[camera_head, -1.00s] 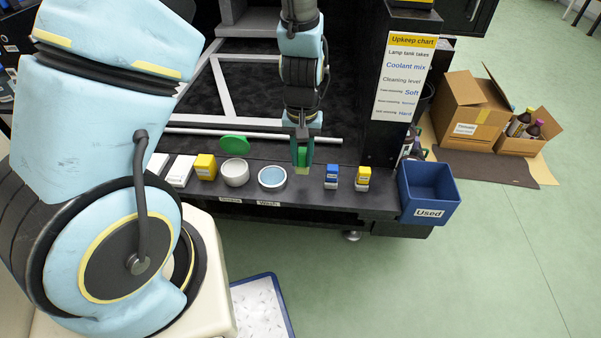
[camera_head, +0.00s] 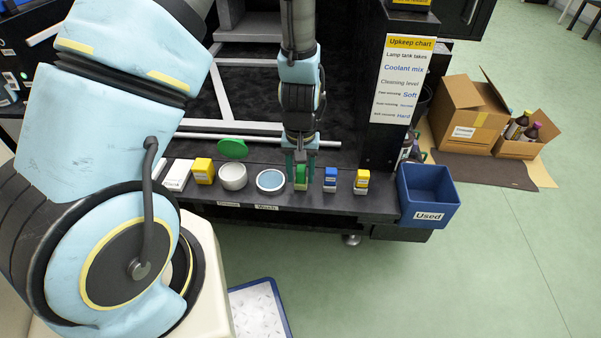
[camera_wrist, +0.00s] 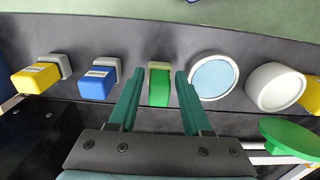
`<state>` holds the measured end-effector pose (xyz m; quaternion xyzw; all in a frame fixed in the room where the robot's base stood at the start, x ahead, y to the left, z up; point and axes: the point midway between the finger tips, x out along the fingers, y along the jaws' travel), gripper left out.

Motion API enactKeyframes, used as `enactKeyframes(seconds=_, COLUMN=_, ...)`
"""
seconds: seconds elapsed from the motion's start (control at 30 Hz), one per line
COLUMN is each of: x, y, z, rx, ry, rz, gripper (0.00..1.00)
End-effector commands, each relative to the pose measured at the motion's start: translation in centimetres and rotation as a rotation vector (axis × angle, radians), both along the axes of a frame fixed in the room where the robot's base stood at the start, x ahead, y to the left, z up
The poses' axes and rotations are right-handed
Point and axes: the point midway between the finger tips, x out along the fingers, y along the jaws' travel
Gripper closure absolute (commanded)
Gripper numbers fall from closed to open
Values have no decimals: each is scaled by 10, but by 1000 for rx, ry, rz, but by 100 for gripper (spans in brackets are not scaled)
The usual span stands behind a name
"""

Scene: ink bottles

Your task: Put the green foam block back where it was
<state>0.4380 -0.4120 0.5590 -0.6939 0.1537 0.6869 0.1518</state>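In the wrist view the green block (camera_wrist: 159,92) sits between my two teal fingers. My gripper (camera_head: 300,168) is open around it. The wrist view shows my gripper (camera_wrist: 158,88) with a gap on each side of the block. The blue block (camera_head: 330,175) and a yellow block (camera_head: 361,178), both with pale bases, stand to the right in the head view.
Left of the green block are a round dish with blue inside (camera_head: 271,180), a white cup (camera_head: 233,176), a green disc (camera_head: 232,149), another yellow block (camera_head: 203,168) and a white block (camera_head: 177,175). A blue "Used" bin (camera_head: 428,215) hangs at the ledge's right end.

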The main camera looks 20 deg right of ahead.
Motion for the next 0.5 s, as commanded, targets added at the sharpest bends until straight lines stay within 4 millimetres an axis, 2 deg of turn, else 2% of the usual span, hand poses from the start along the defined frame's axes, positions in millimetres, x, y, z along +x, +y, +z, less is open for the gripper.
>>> enactKeyframes(seconds=0.07, x=0, y=0, z=0, rx=0, ry=0, rz=0, gripper=41)
enactKeyframes(seconds=0.33, x=0, y=0, z=2, rx=0, ry=0, rz=0, gripper=41)
enactKeyframes(seconds=0.5, x=0, y=-1, z=20, rx=-2, ry=-2, rz=-2, gripper=41)
